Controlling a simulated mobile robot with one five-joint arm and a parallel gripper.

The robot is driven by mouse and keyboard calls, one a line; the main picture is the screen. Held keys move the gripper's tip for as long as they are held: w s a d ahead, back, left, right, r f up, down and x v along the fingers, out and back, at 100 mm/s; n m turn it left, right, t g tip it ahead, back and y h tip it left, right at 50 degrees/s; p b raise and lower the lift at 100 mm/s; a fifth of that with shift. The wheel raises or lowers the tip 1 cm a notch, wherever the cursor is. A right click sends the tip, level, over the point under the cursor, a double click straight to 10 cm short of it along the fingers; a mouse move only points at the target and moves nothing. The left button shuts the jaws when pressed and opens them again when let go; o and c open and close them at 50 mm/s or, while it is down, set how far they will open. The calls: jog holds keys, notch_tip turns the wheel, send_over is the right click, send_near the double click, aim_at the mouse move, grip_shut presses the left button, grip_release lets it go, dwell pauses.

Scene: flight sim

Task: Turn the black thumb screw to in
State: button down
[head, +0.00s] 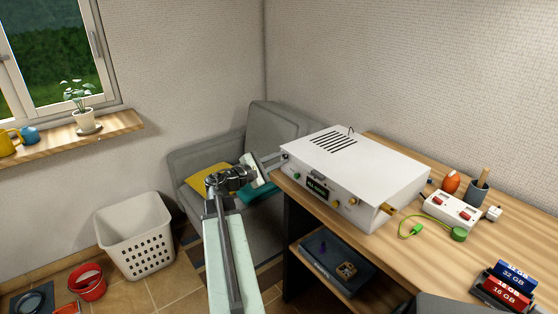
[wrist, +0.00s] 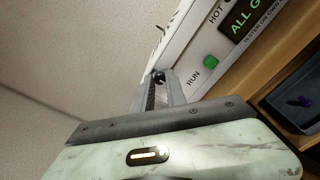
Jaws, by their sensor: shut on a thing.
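The black thumb screw (wrist: 158,77) is at the left end of the white box (head: 350,165), by the edge of its front panel. My gripper (wrist: 160,84) reaches it from the lower side of the wrist view, with its two grey fingers closed around the screw. The fingers hide part of the screw, and I cannot tell how far in it sits. In the head view my gripper (head: 276,160) is at the box's left end, and the screw is too small to make out there. The front panel carries a green RUN button (wrist: 210,61) and a lit green display (wrist: 241,19).
The box stands on a wooden desk (head: 400,255). A dark tray (head: 338,268) lies on the shelf below. A grey armchair (head: 190,160) is behind my arm. A white basket (head: 135,235) and a red bucket (head: 87,283) stand on the floor at left.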

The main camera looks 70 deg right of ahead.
jog(key=c, duration=1.3)
grip_release()
jog(key=shift+c, duration=0.2)
jog(key=v, duration=0.8)
